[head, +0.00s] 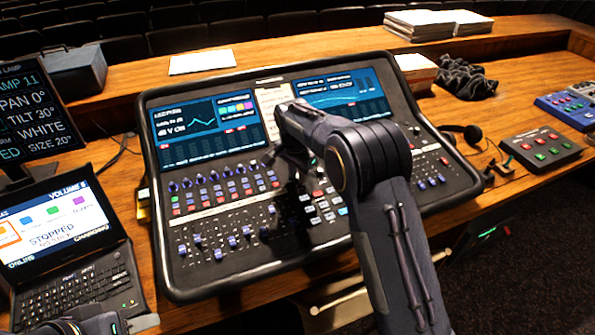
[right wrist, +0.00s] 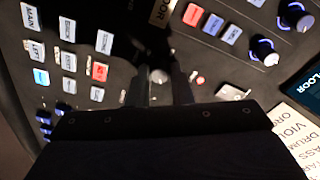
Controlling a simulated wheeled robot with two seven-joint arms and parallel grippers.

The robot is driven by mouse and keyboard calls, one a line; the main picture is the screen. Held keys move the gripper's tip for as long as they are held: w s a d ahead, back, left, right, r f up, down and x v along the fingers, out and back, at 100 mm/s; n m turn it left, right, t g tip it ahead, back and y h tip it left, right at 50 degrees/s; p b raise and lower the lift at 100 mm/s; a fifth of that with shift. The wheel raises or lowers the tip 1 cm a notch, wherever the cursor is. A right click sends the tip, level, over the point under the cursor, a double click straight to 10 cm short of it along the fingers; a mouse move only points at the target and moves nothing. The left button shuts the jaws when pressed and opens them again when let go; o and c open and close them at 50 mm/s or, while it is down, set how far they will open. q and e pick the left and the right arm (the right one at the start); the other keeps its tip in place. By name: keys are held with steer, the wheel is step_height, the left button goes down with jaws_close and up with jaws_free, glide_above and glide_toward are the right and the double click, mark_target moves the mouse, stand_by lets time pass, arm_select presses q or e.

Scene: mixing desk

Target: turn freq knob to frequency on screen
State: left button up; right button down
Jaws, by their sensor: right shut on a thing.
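The mixing desk (head: 160,235) fills the middle of the head view, with a left screen (head: 205,120) and a right screen (head: 345,90) lit. Their small text, including any frequency, is too fine to read. My right gripper (right wrist: 160,88) reaches down onto the panel below the screens. In the right wrist view its two fingers are shut on a small grey knob (right wrist: 158,76); I cannot read a label for it. In the head view my arm hides this knob. Part of my left arm shows at the bottom left; its gripper (head: 95,326) is mostly cut off.
Other blue-capped knobs (right wrist: 263,51) and lit buttons (right wrist: 99,71) stand close around the right gripper. A laptop (head: 65,245) and a lamp monitor (head: 30,115) are at the left. Headphones (head: 470,133) and a small button box (head: 540,148) are at the right.

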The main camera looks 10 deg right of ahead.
steer(key=m+p, duration=0.1)
steer(key=m, duration=0.3)
steer(key=shift+r+m, duration=0.15)
steer(key=shift+m, duration=0.15)
steer(key=m+p, duration=0.1)
steer(key=m, duration=0.3)
steer(key=shift+w+m+g, duration=0.1)
steer(key=shift+m+g, duration=0.2)
steer(key=shift+g, duration=0.1)
steer(key=m+p, duration=0.1)
steer(key=m, duration=0.3)
steer(key=shift+m, duration=0.3)
steer(key=shift+d+m+y+p, duration=0.1)
steer(key=shift+m+y+p, duration=0.5)
steer(key=shift+m, duration=1.5)
steer(key=c, duration=1.3)
jaws_free()
steer(key=shift+g, duration=0.3)
